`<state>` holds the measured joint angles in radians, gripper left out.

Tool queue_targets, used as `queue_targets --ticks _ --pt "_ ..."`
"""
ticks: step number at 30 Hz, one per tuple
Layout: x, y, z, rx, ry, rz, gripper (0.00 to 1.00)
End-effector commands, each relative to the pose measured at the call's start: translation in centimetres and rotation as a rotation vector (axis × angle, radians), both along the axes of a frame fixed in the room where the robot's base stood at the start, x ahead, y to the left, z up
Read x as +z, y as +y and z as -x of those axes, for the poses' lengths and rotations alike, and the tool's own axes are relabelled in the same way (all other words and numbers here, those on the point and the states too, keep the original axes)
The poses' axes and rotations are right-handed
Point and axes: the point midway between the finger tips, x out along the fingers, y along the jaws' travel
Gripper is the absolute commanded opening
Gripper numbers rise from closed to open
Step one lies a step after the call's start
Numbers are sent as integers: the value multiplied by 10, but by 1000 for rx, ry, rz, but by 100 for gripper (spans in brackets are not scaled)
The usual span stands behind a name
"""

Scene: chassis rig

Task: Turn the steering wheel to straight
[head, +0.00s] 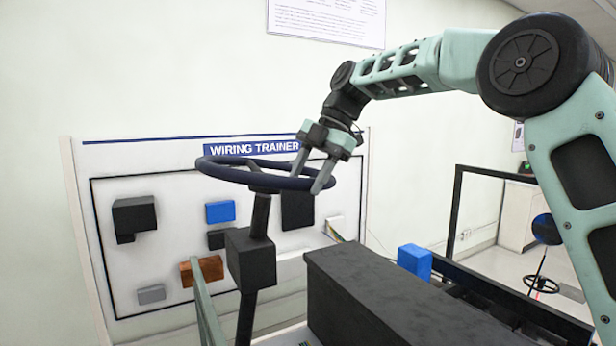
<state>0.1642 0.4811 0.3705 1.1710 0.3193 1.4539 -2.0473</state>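The steering wheel (230,173) is a dark blue-black ring on a slanted black column (260,218), near the middle of the head view. It lies nearly flat, seen edge-on from a little above. A spoke shows near its hub, but I cannot tell its turn angle clearly. My gripper (306,182) points down at the right side of the rim. Its two grey-green fingers are spread, one on each side of the rim or close to it. I cannot tell whether they touch the rim.
The wiring trainer board (175,170) stands behind the wheel with several coloured blocks on it. A long black box (365,290) lies right of the column, with a blue block (414,261) beyond it. A green-grey bar (206,300) rises at lower left. Open floor shows at far right.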

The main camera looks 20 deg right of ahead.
Motion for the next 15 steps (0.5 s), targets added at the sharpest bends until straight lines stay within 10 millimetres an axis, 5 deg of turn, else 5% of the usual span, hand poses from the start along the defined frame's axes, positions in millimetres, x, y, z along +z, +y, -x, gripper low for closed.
queue_targets --ticks 8,15 --pt "2 -1 0 -1 1 -1 47" --pt "34 -19 -2 -1 -2 -2 47"
